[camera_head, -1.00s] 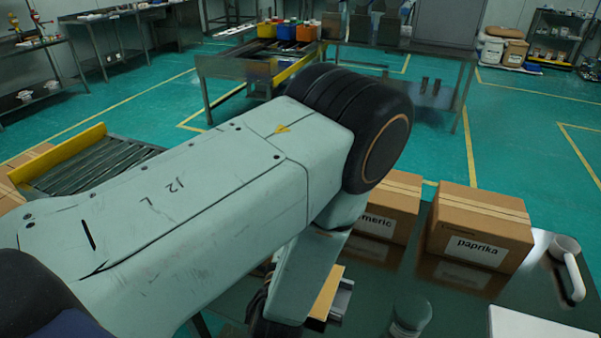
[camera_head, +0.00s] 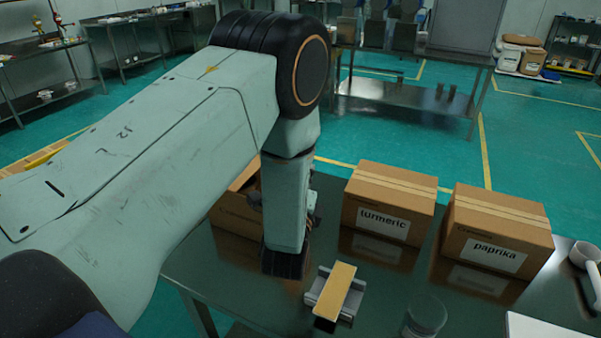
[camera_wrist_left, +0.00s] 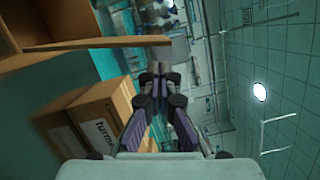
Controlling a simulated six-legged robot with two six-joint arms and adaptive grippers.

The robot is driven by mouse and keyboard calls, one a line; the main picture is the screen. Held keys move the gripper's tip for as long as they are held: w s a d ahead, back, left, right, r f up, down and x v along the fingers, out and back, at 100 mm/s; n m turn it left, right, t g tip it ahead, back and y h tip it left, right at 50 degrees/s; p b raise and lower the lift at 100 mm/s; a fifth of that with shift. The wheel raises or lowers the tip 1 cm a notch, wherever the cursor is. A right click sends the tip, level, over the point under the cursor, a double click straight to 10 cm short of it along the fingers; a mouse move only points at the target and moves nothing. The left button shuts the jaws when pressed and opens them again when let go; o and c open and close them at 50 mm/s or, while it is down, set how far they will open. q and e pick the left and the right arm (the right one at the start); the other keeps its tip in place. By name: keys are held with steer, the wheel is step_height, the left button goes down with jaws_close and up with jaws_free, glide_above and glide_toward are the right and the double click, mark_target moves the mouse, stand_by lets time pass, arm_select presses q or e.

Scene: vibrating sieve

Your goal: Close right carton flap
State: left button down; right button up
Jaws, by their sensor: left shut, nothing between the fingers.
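An open brown carton (camera_head: 240,204) stands on the dark table, mostly hidden behind my left arm in the head view. In the left wrist view the open carton (camera_wrist_left: 38,20) is at the upper left, and one of its flaps (camera_wrist_left: 88,44) sticks out edge-on towards my fingers. Which flap it is I cannot tell. My left gripper (camera_wrist_left: 158,76) is shut and empty, close beside the outer end of that flap; whether they touch is unclear. In the head view the fingers are hidden behind my arm. My right gripper is not in view.
Closed cartons marked turmeric (camera_head: 389,207) and paprika (camera_head: 496,235) stand to the right. A metal holder with a yellow top (camera_head: 336,290), a clear jar (camera_head: 425,316) and a white scoop (camera_head: 586,262) are on the table. A steel bench (camera_head: 420,98) stands behind.

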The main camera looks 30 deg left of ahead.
arm_select(q)
steer(key=shift+s+a+r, duration=0.2)
steer(key=shift+a+r, duration=0.1)
steer(key=shift+a, duration=0.4)
steer(key=shift+w+a+f, duration=0.15)
steer(key=shift+a, duration=0.1)
